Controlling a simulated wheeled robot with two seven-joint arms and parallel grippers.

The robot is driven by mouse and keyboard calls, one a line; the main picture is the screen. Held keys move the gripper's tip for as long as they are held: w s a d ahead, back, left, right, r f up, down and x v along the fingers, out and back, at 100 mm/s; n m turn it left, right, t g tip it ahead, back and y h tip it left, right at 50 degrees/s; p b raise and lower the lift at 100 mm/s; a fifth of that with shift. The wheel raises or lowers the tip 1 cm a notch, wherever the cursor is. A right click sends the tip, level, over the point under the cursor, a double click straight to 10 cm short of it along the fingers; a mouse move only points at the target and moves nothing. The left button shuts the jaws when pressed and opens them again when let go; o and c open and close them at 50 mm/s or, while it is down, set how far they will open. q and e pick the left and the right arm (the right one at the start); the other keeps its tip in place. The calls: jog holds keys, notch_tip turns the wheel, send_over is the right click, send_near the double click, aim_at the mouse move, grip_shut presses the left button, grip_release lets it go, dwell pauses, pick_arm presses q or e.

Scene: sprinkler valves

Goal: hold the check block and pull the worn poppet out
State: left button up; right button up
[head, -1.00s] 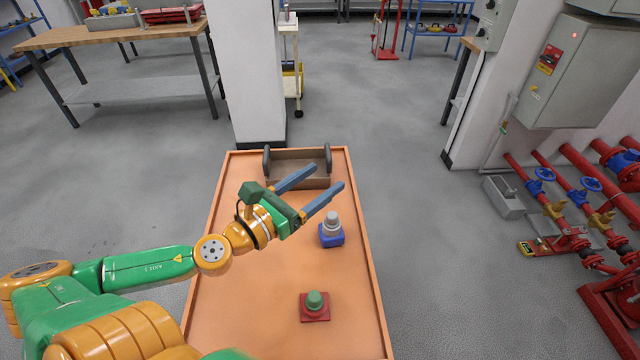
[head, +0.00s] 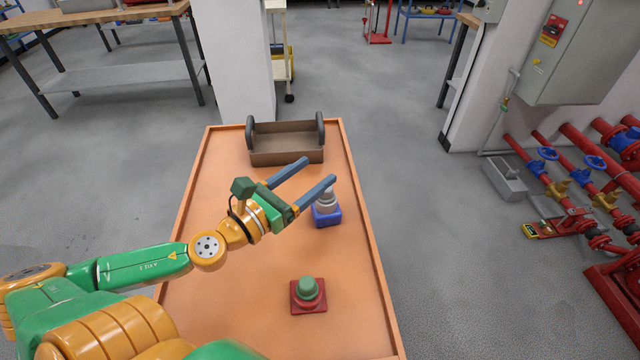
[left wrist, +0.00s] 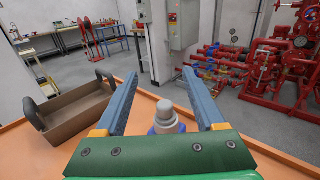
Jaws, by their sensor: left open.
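A blue block (head: 327,216) with a stepped grey plug (head: 325,200) upright in its top stands on the orange table. A red block (head: 309,296) with a green knob (head: 308,286) stands nearer. I cannot tell from looks alone which is the check block. My left gripper (head: 320,170) is open and empty, its blue fingers above the table; one finger partly overlaps the grey plug in the head view. In the left wrist view, the grey plug (left wrist: 165,113) shows between the open fingers (left wrist: 160,76), beyond the palm, which hides the block's lower part. My right gripper is not in view.
A brown open tray (head: 287,157) with dark end handles sits at the table's far end. The orange table (head: 235,310) has a raised rim and is otherwise clear. A white pillar (head: 240,60) stands behind it; red pipes (head: 590,170) are at right.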

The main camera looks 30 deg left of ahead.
aim_at(316, 214)
pick_arm(q)
notch_tip(316, 214, down, 8)
jog(key=b, duration=0.4)
jog(key=shift+s+d+r, duration=0.1)
jog(key=shift+r, duration=0.1)
jog(key=shift+w+d+r+p, duration=0.1)
jog(key=shift+w+r+p, duration=0.65)
jog(key=shift+w+r, duration=0.05)
jog(key=w, duration=0.2)
jog(key=w+d+p, duration=0.1)
jog(key=w, duration=0.2)
jog(key=shift+f, duration=0.1)
jog(key=shift+w+d+f, duration=0.1)
jog(key=shift+w+f, duration=0.05)
jog(key=shift+w, duration=0.3)
grip_shut()
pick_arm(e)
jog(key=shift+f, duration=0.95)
pick_arm(q)
grip_release()
